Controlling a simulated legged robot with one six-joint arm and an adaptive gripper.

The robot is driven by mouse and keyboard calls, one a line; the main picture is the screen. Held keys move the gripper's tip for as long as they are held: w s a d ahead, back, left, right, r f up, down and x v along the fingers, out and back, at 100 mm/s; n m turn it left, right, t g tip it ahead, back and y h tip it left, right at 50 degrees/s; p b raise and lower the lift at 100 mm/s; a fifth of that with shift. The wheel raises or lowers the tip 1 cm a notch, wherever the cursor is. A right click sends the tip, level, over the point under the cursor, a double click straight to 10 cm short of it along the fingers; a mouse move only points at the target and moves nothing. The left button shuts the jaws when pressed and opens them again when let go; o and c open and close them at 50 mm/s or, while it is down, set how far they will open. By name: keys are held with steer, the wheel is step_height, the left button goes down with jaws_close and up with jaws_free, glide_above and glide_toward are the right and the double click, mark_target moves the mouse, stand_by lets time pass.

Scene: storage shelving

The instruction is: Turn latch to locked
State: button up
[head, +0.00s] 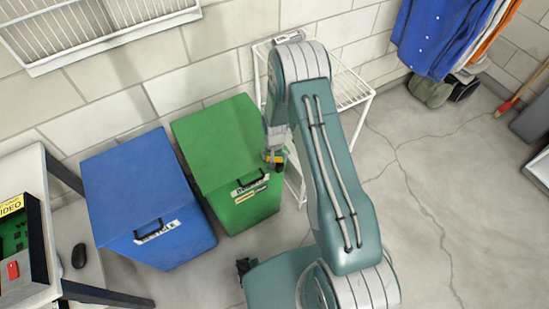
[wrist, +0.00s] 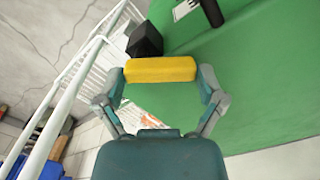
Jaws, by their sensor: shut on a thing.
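A yellow bar (wrist: 160,70), which looks like the latch's handle, lies between the two fingers of my gripper (wrist: 162,84) in the wrist view. My gripper is shut on it, one finger at each end. A black block (wrist: 145,41) shows just beyond the bar; I cannot tell whether they are joined. Both are at the side of the green bin (wrist: 258,70). In the head view my gripper (head: 275,150) hangs beside the right side of the green bin (head: 217,140), with a small yellow patch at its tip. The latch's markings and exact angle cannot be made out.
A blue bin (head: 145,190) stands left of the green one. A white wire rack (head: 350,88) is close behind and right of my arm. Clothes (head: 440,35) hang at upper right.

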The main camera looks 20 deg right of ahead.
steer(key=m, duration=0.5)
steer(key=shift+w+d+m, duration=0.2)
steer(key=shift+w+m, duration=0.1)
steer(key=shift+w, duration=0.05)
steer(key=m, duration=0.5)
steer(key=shift+w+d, duration=0.25)
steer(key=shift+d, duration=0.15)
steer(key=shift+m, duration=0.4)
steer(key=o, duration=0.8)
steer(key=shift+a, duration=0.1)
step_height(320, 180, up, 12)
steer(key=shift+w+f, duration=0.1)
